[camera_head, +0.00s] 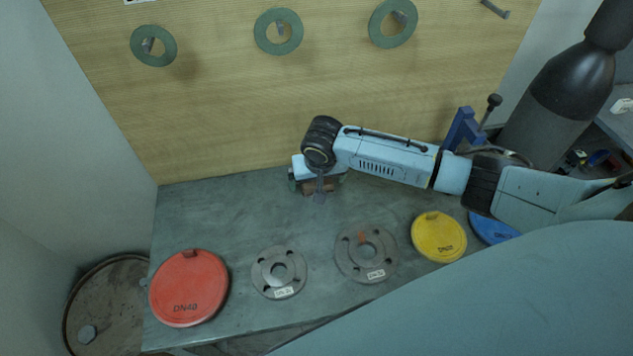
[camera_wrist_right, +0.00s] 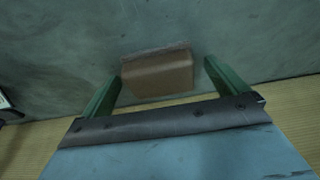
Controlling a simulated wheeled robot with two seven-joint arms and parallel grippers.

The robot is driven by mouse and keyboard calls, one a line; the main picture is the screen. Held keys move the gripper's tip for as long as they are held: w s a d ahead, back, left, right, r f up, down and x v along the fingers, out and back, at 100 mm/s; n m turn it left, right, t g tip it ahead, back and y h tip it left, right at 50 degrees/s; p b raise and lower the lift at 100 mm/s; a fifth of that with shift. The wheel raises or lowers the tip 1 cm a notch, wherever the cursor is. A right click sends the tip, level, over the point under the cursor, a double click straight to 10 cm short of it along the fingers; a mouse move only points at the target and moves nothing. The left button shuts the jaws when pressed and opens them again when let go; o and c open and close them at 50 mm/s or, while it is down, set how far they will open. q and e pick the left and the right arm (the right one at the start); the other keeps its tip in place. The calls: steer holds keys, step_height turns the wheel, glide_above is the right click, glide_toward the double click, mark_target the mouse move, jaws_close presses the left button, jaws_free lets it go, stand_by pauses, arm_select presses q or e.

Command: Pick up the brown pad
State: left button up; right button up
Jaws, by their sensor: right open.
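The brown pad (camera_wrist_right: 158,76) lies on the grey bench top in the right wrist view, between the two green fingers of my right gripper (camera_wrist_right: 163,88). The fingers are spread, with a gap to the pad on both sides. In the head view my right gripper (camera_head: 318,187) points down at the back of the bench, close to the board. A small part of the brown pad (camera_head: 322,187) shows there, and the gripper hides most of it. My left gripper is not in view.
The bench (camera_head: 225,215) holds a red disc (camera_head: 189,290), two grey flanges (camera_head: 279,272) (camera_head: 366,252), a yellow disc (camera_head: 438,238) and a blue disc (camera_head: 491,229). A blue clamp (camera_head: 461,128) stands at the right. Green rings (camera_head: 278,46) hang on the board. The bench's back left is clear.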

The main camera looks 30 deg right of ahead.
steer(key=shift+c, duration=0.2)
steer(key=c, duration=1.1)
step_height(320, 180, up, 10)
steer(key=shift+r, duration=0.1)
